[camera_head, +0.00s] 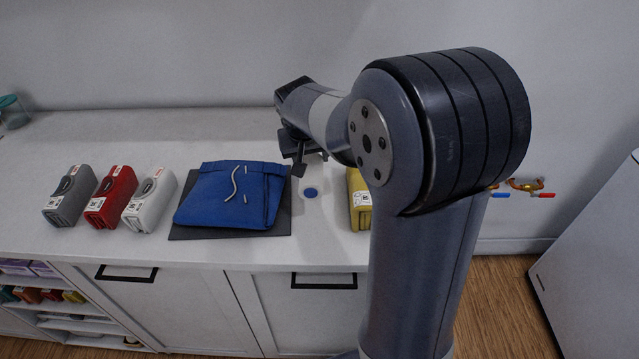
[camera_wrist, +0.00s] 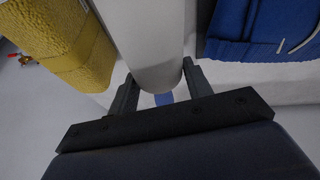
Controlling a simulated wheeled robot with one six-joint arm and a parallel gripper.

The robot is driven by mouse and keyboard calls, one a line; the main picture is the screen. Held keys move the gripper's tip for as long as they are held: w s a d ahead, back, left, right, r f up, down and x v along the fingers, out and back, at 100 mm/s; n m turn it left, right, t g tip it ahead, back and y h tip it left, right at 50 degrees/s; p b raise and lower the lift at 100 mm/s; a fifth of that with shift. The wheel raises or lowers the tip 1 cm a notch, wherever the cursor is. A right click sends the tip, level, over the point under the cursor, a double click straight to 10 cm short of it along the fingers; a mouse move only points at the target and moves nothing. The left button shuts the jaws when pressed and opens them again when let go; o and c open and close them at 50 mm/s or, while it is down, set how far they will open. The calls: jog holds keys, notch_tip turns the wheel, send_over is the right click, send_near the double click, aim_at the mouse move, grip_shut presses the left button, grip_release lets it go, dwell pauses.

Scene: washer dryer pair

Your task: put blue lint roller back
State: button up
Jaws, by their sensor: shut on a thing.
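The blue lint roller shows in the head view as a pale, rounded body with a blue disc-shaped end (camera_head: 310,192), just below my gripper (camera_head: 303,162). In the wrist view its pale cylinder (camera_wrist: 150,40) comes down between the two fingers of my gripper (camera_wrist: 163,88). The fingers are shut on it. A small blue patch shows between the fingers below the cylinder. The part of the roller inside the grip is mostly hidden, and I cannot tell whether it touches the counter.
Folded blue shorts (camera_head: 228,195) lie on a dark mat (camera_head: 200,234) to the left. Grey (camera_head: 70,196), red (camera_head: 110,195) and white (camera_head: 149,200) jugs stand further left on the white counter (camera_head: 80,135). A yellow jug (camera_head: 357,200) stands close on the right, partly behind my arm.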

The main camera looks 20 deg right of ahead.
jog(key=shift+f, duration=3.05)
jog(key=shift+f, duration=0.15)
jog(key=o, duration=0.9)
jog(key=shift+o, duration=0.2)
jog(key=shift+r, duration=0.3)
jog(key=v, duration=1.1)
jog(key=shift+s+r, duration=0.3)
